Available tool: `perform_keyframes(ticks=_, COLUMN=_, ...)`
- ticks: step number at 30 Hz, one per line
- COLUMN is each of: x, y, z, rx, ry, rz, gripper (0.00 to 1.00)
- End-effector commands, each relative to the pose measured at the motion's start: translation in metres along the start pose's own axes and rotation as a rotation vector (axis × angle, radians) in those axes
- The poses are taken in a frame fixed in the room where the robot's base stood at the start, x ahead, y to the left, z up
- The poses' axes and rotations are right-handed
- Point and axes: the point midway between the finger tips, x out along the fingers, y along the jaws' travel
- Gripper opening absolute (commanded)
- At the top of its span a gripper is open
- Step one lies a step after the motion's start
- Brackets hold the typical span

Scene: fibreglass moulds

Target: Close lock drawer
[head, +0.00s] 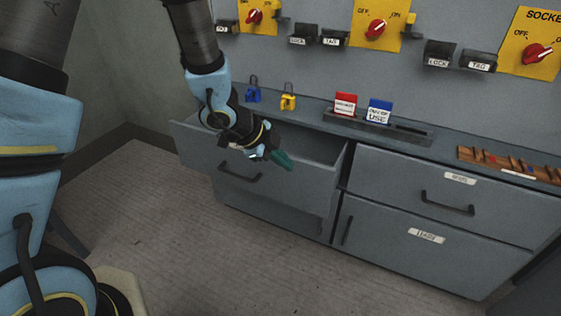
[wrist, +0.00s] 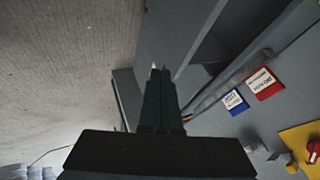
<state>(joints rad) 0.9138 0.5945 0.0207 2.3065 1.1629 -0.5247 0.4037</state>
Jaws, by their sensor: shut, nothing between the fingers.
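The lock drawer (head: 205,158) is the upper left drawer of the grey cabinet. It stands pulled out in the head view, with its hollow inside showing behind the front and a dark bar handle (head: 240,172) on the front. My gripper (head: 284,161), with dark green fingers, is shut and empty. It is near the top edge of the drawer's front, right of the handle; I cannot tell whether it touches. In the wrist view the shut fingers (wrist: 157,90) point at grey cabinet surfaces. My arm hides part of the drawer's left side.
On the countertop stand a blue padlock (head: 253,95), a yellow padlock (head: 288,102), a red sign (head: 345,104) and a blue sign (head: 379,111). A wooden rack (head: 510,164) lies further right. The right-hand drawer (head: 400,192) is shut. The floor (head: 150,220) in front is clear.

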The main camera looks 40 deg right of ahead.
Motion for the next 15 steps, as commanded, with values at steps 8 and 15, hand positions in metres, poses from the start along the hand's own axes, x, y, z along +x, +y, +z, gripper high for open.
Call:
perform_keyframes(ticks=8, x=0.060, y=0.001, z=0.001, rx=0.000, ry=0.000, rz=0.003, gripper=0.00)
perform_keyframes(ticks=15, x=0.075, y=-0.027, z=0.000, rx=0.000, ry=-0.002, rz=-0.001, gripper=0.00)
